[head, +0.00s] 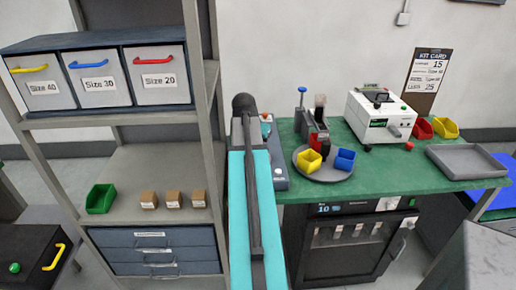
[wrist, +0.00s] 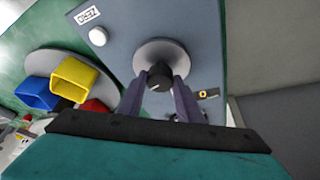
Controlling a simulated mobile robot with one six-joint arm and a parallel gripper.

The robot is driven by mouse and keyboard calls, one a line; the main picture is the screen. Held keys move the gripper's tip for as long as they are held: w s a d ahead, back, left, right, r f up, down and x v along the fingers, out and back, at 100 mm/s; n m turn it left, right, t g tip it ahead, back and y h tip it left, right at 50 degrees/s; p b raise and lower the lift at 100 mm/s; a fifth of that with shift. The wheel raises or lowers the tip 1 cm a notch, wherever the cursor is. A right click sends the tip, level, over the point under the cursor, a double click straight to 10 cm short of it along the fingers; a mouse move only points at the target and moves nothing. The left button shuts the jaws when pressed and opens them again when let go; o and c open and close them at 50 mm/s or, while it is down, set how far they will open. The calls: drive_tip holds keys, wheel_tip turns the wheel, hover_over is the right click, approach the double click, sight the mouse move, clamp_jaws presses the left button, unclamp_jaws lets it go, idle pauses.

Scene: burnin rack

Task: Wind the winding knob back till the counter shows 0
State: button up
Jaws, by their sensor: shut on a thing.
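The winding knob (wrist: 159,72) is a small dark knob with a light pointer mark, in front of a round grey disc (wrist: 150,52) on a blue-grey panel (wrist: 205,50). My gripper (wrist: 163,88) is shut on the knob, with one finger on each side of it. A white button (wrist: 98,36) and a label reading ZERO (wrist: 88,15) are on the same panel. A small black plate with an orange mark (wrist: 208,94) sits right of the knob. In the head view my arm hides the knob and most of the panel (head: 280,184).
Beside the panel, a round grey tray (head: 337,177) on the green bench (head: 415,185) holds a yellow bin (head: 308,160) and a blue bin (head: 345,160). A white instrument (head: 375,121) stands further right. A shelf rack (head: 120,165) stands left of my arm.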

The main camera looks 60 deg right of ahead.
drive_tip(key=shift+w+m+g, duration=0.15)
drive_tip(key=shift+m+g, duration=0.35)
drive_tip(key=shift+m, duration=0.9)
drive_tip(key=o, duration=1)
drive_tip(key=shift+o, duration=0.2)
drive_tip(key=shift+r, duration=0.15)
drive_tip(key=b+v, duration=0.2)
drive_tip(key=v, duration=1.1)
drive_tip(key=shift+r, duration=0.25)
